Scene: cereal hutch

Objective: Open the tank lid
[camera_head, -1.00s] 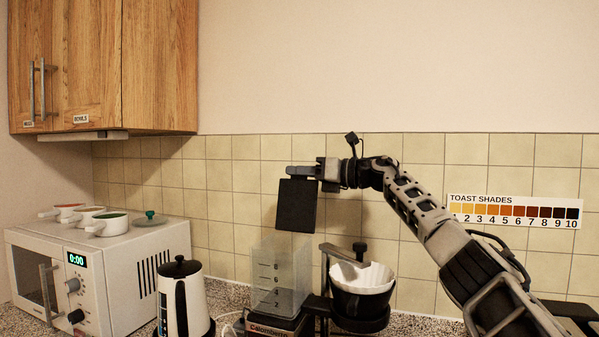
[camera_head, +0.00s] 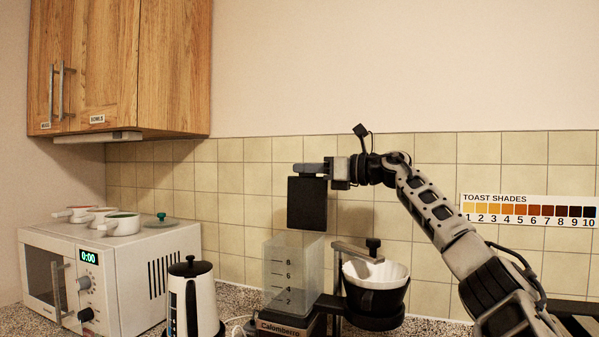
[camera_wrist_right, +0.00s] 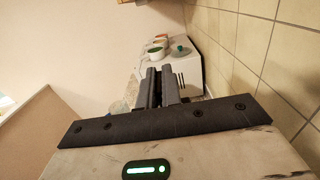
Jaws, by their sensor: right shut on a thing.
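The clear water tank (camera_head: 292,268) of the coffee maker stands on the counter, with a number scale on its front. A flat black square panel, which looks like the tank lid (camera_head: 307,207), stands nearly upright just above the tank's top. Whether its lower edge touches the tank is unclear. My right gripper (camera_head: 311,168) is shut on the lid's upper edge. In the right wrist view the two dark fingers (camera_wrist_right: 161,88) lie close together, and what they hold is hard to make out. My left gripper is not in view.
A black filter holder with a white paper filter (camera_head: 376,272) sits right of the tank, under a metal arm (camera_head: 357,252). A white kettle (camera_head: 193,303) stands left of it. Further left is a microwave (camera_head: 115,275) with bowls on top. The tiled wall (camera_head: 240,180) is behind.

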